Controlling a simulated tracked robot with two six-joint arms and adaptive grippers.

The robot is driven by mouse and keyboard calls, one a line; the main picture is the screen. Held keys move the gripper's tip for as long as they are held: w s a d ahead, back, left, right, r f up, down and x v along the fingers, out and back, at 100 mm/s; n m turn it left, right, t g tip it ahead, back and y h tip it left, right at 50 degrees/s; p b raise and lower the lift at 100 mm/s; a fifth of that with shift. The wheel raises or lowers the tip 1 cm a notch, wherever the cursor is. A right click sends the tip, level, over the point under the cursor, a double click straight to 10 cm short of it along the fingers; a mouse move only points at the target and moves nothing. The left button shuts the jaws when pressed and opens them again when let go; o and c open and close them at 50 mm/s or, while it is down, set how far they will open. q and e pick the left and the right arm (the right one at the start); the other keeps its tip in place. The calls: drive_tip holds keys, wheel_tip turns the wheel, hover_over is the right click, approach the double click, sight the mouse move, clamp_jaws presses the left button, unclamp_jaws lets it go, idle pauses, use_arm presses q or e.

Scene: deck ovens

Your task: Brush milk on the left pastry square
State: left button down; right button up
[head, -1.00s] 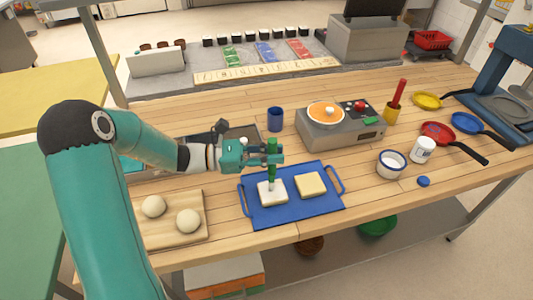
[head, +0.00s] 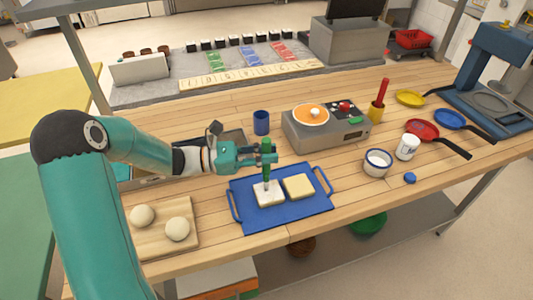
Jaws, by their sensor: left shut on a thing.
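Two pastry squares lie on a blue tray (head: 290,219) with side handles. The left pastry square (head: 268,198) looks whiter on top, and the right pastry square (head: 299,186) is more yellow. My left gripper (head: 266,156) is shut on the green handle of a brush (head: 267,172). The brush is upright, with its lower end at the top of the left pastry square; whether it presses on it is hard to tell. A white bowl with a dark blue rim (head: 378,162) stands to the right; its contents look white. My right gripper is not in view.
A wooden board (head: 158,246) with two dough balls is at the front left. A blue cup (head: 261,122) and a grey cooker (head: 327,134) stand behind the tray. A white jar (head: 407,147), a blue lid (head: 410,178) and several coloured pans are at the right.

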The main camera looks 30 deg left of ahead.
use_arm(q)
drive_tip(key=shift+s+d+v, duration=0.15)
drive_tip(key=shift+v, duration=1.1)
drive_tip(key=shift+s+d+v, duration=0.15)
drive_tip(key=shift+s+v, duration=0.05)
drive_tip(key=shift+v, duration=1.1)
drive_tip(key=shift+r, duration=0.1)
wheel_tip(320, 180, up, 7)
drive_tip(key=p, duration=0.6)
drive_tip(key=shift+a, duration=0.1)
